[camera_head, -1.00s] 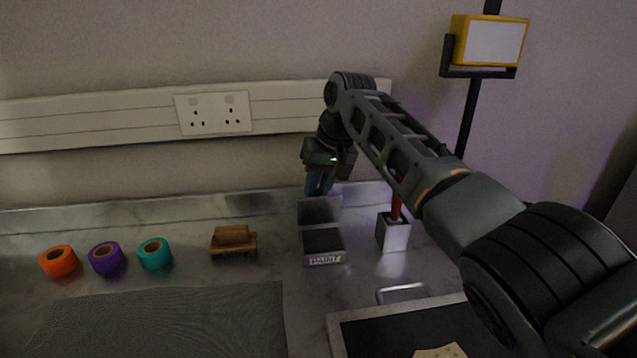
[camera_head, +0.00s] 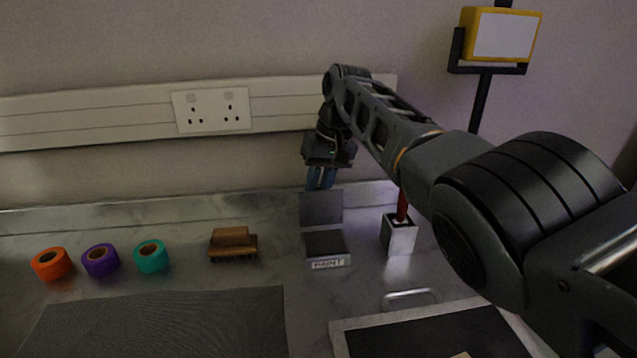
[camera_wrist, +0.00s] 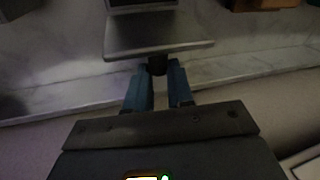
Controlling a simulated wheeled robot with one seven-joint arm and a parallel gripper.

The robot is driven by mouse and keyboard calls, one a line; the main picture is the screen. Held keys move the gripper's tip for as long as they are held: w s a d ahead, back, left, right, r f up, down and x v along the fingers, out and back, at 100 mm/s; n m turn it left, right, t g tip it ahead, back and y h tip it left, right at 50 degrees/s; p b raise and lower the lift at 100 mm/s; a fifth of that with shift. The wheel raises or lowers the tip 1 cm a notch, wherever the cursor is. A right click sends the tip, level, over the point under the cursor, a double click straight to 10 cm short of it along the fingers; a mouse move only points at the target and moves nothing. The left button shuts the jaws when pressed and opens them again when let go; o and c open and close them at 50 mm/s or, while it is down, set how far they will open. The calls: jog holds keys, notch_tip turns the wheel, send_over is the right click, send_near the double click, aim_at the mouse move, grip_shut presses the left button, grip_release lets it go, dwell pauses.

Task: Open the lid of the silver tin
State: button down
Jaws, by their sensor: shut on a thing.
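The silver tin (camera_head: 327,262), marked PAINT on its front, stands on the grey worktop towards the back wall. Its lid (camera_head: 321,208) is raised and stands steeply up at the back of the tin, and the dark inside shows. In the wrist view the lid (camera_wrist: 160,36) is a flat grey plate with a dark knob (camera_wrist: 157,65) at its edge. My gripper (camera_head: 322,184) is at the lid's top edge, its blue fingers pointing down. In the wrist view my gripper (camera_wrist: 157,76) has its fingers on both sides of the knob, shut on it.
A red-handled tool stands in a metal holder (camera_head: 399,240) just right of the tin. A wooden brush (camera_head: 232,242) and several tape rolls (camera_head: 151,257) lie to the left. A dark mat (camera_head: 160,325) and a framed tray (camera_head: 337,338) are in front. A wall socket (camera_head: 212,110) is behind.

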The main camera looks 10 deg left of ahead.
jog(key=shift+w+d+f, duration=0.25)
jog(key=shift+d+f, duration=0.05)
jog(key=shift+f, duration=0.3)
jog(key=c, duration=1.3)
grip_release()
jog(key=shift+o, duration=1.4)
jog(key=shift+a+r, duration=0.15)
jog(key=shift+r, duration=0.05)
jog(key=shift+r, duration=0.1)
jog(key=v, duration=0.7)
jog(key=shift+r, duration=0.25)
